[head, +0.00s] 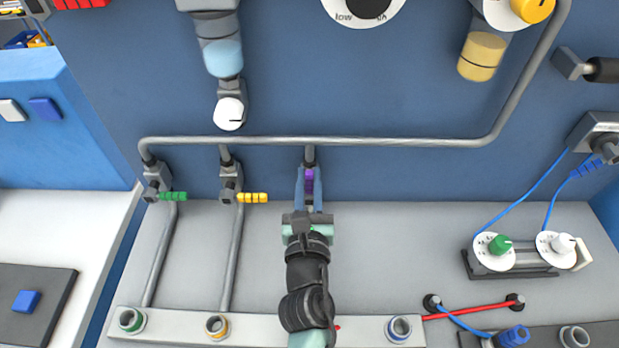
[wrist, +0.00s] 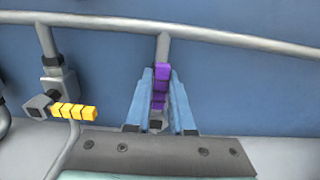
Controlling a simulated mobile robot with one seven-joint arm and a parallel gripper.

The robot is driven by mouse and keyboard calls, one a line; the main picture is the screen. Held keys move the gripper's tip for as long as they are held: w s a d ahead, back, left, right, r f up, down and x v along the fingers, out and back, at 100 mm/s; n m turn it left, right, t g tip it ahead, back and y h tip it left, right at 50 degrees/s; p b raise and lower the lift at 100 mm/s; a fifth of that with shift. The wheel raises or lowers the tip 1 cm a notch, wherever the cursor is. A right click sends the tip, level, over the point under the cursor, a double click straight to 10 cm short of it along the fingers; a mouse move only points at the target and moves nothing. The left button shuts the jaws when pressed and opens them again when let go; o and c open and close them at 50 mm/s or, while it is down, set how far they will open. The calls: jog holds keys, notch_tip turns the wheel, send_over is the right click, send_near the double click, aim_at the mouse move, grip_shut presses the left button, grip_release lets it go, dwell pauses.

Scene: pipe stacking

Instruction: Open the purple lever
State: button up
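The purple lever (head: 309,182) is in the middle of the head view, below a stub of the horizontal pipe. In the wrist view the purple lever (wrist: 160,85) stands upright in the picture, above its small grey valve body (wrist: 156,122). My gripper (head: 309,188) has its two blue fingers on either side of the lever, also in the wrist view (wrist: 161,95). The fingers lie very close to the lever's sides. Whether they touch it or a thin gap remains, I cannot tell. The fingers partly hide the valve body and the lever's lower end.
A yellow lever (head: 252,198) and a green lever (head: 173,196) point right on valves to the left. The grey pipe (head: 350,141) runs along the blue wall behind. Dials with blue cables (head: 495,251) stand at the right.

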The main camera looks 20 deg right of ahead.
jog(key=o, duration=0.4)
jog(key=shift+c, duration=0.2)
jog(key=b+v, duration=0.3)
jog(key=v, duration=1)
jog(key=shift+r, duration=0.1)
